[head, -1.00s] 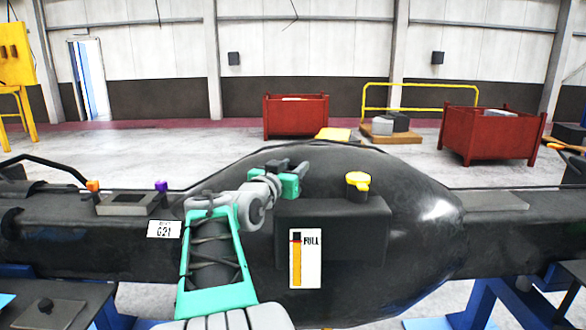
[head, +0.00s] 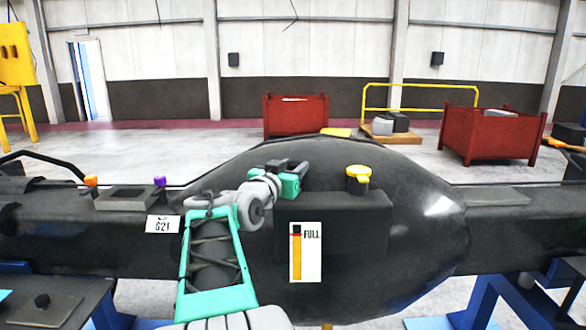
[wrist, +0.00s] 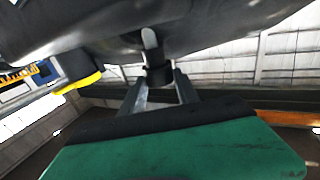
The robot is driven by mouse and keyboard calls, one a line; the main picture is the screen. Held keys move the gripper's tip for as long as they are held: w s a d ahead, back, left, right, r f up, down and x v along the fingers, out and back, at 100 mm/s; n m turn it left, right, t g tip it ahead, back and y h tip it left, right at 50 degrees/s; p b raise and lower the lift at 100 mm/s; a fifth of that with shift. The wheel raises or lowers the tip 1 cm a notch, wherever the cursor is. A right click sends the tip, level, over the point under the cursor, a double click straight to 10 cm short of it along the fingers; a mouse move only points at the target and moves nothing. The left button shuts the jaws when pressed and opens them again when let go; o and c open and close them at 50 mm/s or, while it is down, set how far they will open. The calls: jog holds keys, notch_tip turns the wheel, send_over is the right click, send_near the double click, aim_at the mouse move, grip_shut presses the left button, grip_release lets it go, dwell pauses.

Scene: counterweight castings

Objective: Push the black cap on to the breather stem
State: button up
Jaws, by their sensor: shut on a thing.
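My gripper (head: 296,170) reaches over the left part of the large black casting (head: 420,235), behind the raised block. In the wrist view my gripper (wrist: 158,82) is shut on the black cap (wrist: 157,73), a small dark cylinder between its grey fingers. The pale breather stem (wrist: 150,38) shows against the casting's dark surface, and its end meets the cap in that view. I cannot tell whether the cap is seated or only touching. In the head view the stem is hidden, and the cap cannot be made out from the dark fingers.
A yellow cap (head: 358,178) stands on the block right of my gripper; it also shows in the wrist view (wrist: 85,82). A FULL level gauge (head: 305,252) is on the block's front. Orange (head: 91,181) and purple (head: 160,181) pieces stand at left. Red crates (head: 295,116) are far behind.

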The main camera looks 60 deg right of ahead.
jog(key=shift+f+b, duration=0.8)
jog(key=shift+b, duration=0.05)
jog(key=o, duration=1.2)
jog(key=shift+r, duration=0.1)
jog(key=a+b, duration=0.1)
jog(key=a, duration=0.6)
jog(key=shift+s+a+b, duration=0.2)
jog(key=shift+a+b, duration=0.2)
